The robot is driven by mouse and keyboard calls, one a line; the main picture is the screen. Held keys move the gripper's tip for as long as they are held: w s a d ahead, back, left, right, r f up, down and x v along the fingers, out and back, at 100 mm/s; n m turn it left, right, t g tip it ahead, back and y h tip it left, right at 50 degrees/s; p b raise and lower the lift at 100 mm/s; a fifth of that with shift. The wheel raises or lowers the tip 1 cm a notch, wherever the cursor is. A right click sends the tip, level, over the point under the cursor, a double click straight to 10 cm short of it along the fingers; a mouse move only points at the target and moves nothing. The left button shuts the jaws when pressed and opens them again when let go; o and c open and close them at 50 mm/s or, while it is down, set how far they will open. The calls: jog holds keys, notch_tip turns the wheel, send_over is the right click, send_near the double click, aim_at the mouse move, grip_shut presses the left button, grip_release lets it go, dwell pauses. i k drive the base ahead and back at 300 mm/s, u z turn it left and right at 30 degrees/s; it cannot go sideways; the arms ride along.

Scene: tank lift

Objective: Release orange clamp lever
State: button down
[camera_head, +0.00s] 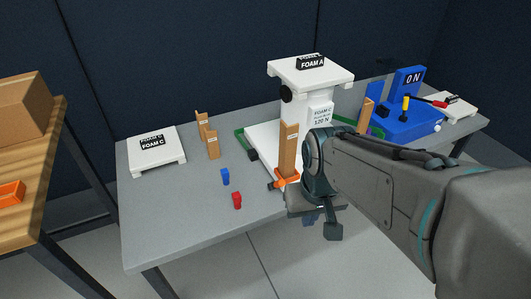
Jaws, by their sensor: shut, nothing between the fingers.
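The orange clamp lever (286,176) shows at the foot of a brown upright post (288,148), in front of the white stand (285,72) labelled FOAM A. Its right end is close to my arm in the picture, and part of the clamp may be hidden behind it. My gripper (333,231) is at the front edge of the grey table, to the right of and lower in the picture than the orange lever. It looks shut and empty, apart from the lever. Its fingers are small and dark here.
A blue block (225,177) and a red block (237,201) stand on the grey table (175,225). A white FOAM platform (155,160) and a brown bracket (209,140) are at left. A blue gauge device (408,120) is at right. The table's front left is clear.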

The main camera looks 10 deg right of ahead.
aim_at(274, 185)
jog(key=u, duration=0.05)
jog(key=k, duration=1.3)
jog(key=u, duration=0.15)
jog(key=i, duration=0.95)
jog(key=u, duration=0.25)
